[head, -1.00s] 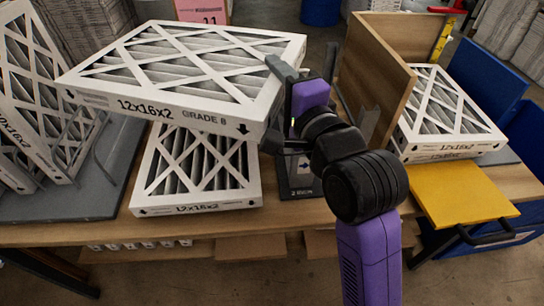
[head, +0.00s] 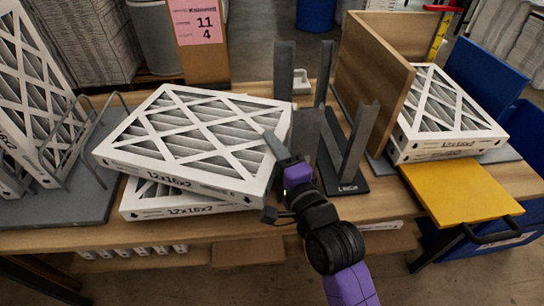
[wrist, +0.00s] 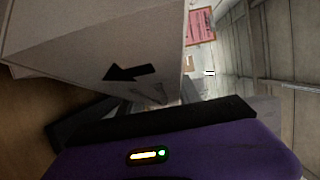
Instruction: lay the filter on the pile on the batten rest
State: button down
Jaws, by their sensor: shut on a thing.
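A white-framed pleated filter (head: 196,131) marked 12x16x2 is in my gripper (head: 273,180), which is shut on its right edge. In the wrist view, the filter's white side (wrist: 125,50) with a black arrow fills the upper left, beside the dark finger (wrist: 150,120). The held filter is nearly flat, slightly turned, and directly over another 12x16x2 filter (head: 185,211) on the bench. It hides most of that lower filter and whatever is under it. I cannot tell whether the two touch. Another stack of filters (head: 445,146) lies at the right. I cannot make out battens.
A black stand with uprights (head: 345,170) is just right of my gripper. A wooden upright board (head: 375,75) stands behind it. A yellow board (head: 458,192) lies in front of the right stack. Filters (head: 35,80) lean in a wire rack at the left.

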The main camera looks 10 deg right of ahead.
jog(key=shift+f, duration=1.05)
jog(key=c, duration=0.8)
grip_release()
jog(key=shift+s, duration=0.15)
jog(key=v, duration=1.1)
jog(key=shift+s+d, duration=0.2)
jog(key=shift+s, duration=0.1)
